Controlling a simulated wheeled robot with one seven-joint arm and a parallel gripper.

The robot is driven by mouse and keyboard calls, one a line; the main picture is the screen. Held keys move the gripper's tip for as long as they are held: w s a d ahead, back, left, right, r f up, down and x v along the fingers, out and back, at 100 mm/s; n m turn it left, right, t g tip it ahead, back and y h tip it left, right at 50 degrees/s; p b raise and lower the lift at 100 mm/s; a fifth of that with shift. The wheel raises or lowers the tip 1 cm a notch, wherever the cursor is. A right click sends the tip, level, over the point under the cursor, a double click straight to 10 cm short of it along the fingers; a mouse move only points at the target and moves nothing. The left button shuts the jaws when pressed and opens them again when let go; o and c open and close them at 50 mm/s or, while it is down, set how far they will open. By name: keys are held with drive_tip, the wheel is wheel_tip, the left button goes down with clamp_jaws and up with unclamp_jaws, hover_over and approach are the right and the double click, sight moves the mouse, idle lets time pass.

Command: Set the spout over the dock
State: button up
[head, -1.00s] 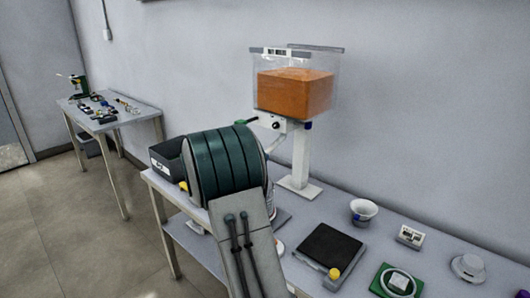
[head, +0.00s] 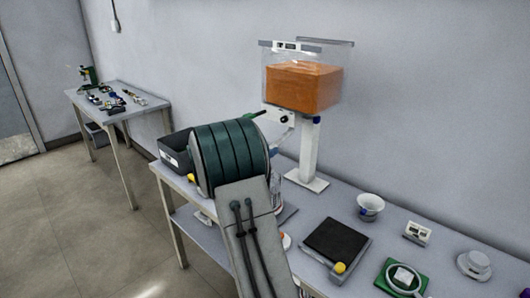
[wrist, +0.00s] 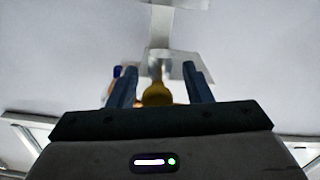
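My gripper (wrist: 160,75) shows in the wrist view with its two blue-grey fingers apart. A yellow part (wrist: 157,94) with a pale, shiny piece beyond it lies between the fingers, with gaps visible at both sides. I cannot tell whether this is the spout. In the head view my arm hides the gripper. A clear canister (head: 303,88) with orange contents sits on a white stand (head: 311,150). A white block with a dark knob (head: 283,118) is under the canister. I cannot identify the dock for sure.
A dark box (head: 176,157) stands at the table's left end. A bottle (head: 276,190) is partly hidden behind my arm. Right of it are a black-topped pad (head: 333,243), a cup (head: 370,207), a green-based device (head: 401,279) and small items. Another table (head: 118,108) stands far left.

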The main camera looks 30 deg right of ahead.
drive_tip(key=shift+a, duration=0.1)
drive_tip(key=v, duration=1.3)
drive_tip(key=shift+a+b, duration=0.3)
drive_tip(key=shift+b, duration=0.15)
drive_tip(key=shift+s, duration=0.1)
drive_tip(key=shift+r, duration=0.1)
